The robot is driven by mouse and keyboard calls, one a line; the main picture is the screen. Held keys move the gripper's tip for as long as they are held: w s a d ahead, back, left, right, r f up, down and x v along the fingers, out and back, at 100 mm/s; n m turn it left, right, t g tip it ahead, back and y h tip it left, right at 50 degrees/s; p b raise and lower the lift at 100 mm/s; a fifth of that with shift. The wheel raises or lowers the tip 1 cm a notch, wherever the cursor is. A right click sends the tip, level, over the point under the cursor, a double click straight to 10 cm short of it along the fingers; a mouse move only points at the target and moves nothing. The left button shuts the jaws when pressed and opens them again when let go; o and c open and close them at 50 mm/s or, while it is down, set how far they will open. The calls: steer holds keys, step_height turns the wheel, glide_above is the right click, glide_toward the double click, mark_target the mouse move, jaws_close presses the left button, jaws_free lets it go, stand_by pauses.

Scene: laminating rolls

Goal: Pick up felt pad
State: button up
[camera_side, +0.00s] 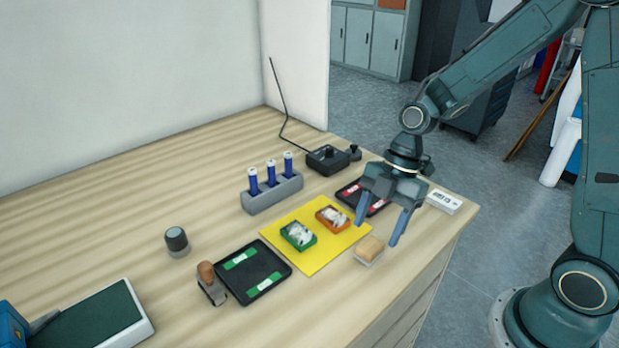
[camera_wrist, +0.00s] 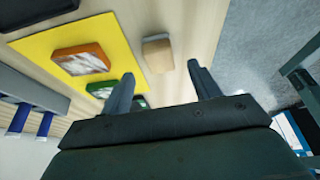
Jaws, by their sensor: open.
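A small tan block that looks like the felt pad (camera_side: 370,248) sits on a pale base near the table's front edge, just right of the yellow mat. It also shows in the wrist view (camera_wrist: 157,53), ahead of and between the fingertips. My gripper (camera_side: 378,231) is open and empty, pointing down above the table. In the side view its fingers hang above and beside the pad, apart from it. In the wrist view the gripper (camera_wrist: 160,72) has clear space between its fingers.
The yellow mat (camera_side: 312,269) holds a green tray (camera_side: 298,236) and an orange tray (camera_side: 332,217) with white contents. A dark tray (camera_side: 252,271) lies left, a grey rack (camera_side: 271,194) with blue tubes behind. A white box (camera_side: 443,201) stands by the right edge.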

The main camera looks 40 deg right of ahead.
mark_target(371, 244)
steer(key=shift+x, duration=1.7)
steer(key=c, duration=1.1)
